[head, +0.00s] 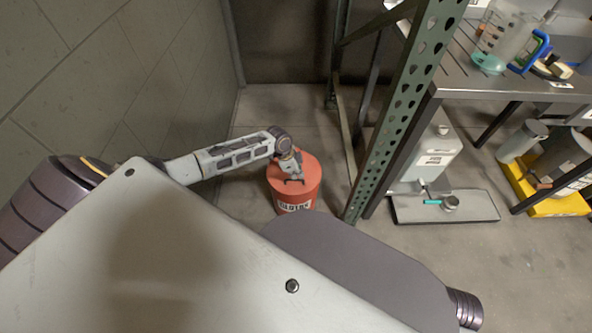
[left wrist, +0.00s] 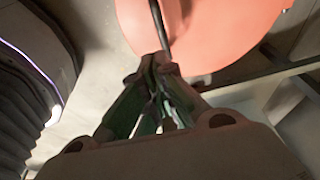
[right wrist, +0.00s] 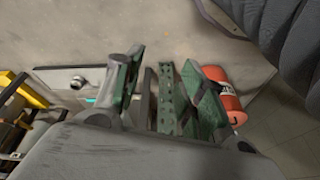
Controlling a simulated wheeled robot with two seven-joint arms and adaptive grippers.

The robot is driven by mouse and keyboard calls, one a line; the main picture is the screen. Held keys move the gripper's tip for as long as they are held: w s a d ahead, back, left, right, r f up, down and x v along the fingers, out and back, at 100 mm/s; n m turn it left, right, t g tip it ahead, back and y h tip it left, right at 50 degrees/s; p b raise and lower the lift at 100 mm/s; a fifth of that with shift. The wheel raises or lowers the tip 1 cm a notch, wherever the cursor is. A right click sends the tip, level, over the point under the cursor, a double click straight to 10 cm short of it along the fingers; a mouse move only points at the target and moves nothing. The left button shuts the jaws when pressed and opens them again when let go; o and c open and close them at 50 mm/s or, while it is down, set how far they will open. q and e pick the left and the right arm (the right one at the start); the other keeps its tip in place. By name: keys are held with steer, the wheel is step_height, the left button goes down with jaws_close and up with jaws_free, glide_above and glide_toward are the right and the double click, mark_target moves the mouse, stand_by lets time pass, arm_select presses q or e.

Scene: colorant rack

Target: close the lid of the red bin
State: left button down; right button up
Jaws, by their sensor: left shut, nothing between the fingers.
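The red bin (head: 296,197) stands on the floor near the foot of a green rack post. It also shows in the right wrist view (right wrist: 224,88), lying sideways in that picture. Its round red lid (head: 308,172) appears to lie flat on top, but I cannot tell if it is fully seated. My left gripper (head: 293,180) is shut and empty, pointing down over the lid. In the left wrist view its fingertips (left wrist: 160,66) are at the edge of the red disc (left wrist: 225,35); contact is unclear. My right gripper (right wrist: 163,75) is open and empty, away from the bin.
The green perforated post (head: 405,95) rises just right of the bin. A steel bench (head: 470,85) holds jugs at the right. A grey tray (head: 470,207) and a yellow tray (head: 560,207) lie on the floor. A block wall (head: 130,75) bounds the left.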

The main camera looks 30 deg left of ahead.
arm_select(q)
steer(key=s+p+v, duration=0.1)
steer(key=p+v, duration=0.3)
steer(key=v, duration=0.6)
steer(key=shift+d+r, duration=0.2)
steer(key=shift+d, duration=0.1)
arm_select(e)
steer(key=shift+g+h, duration=0.3)
steer(key=shift+g, duration=0.3)
steer(key=shift+s+d+f, duration=0.15)
steer(key=shift+d+f, duration=0.05)
steer(key=shift+f, duration=0.75)
steer(key=shift+s+d+f, duration=0.15)
steer(key=shift+s+f, duration=0.05)
steer(key=shift+f, duration=0.7)
steer(key=shift+s+d+f, duration=0.15)
steer(key=shift+d+f, duration=0.05)
steer(key=shift+f, duration=0.75)
arm_select(q)
steer(key=shift+d, duration=0.1)
arm_select(e)
steer(key=shift+r, duration=0.1)
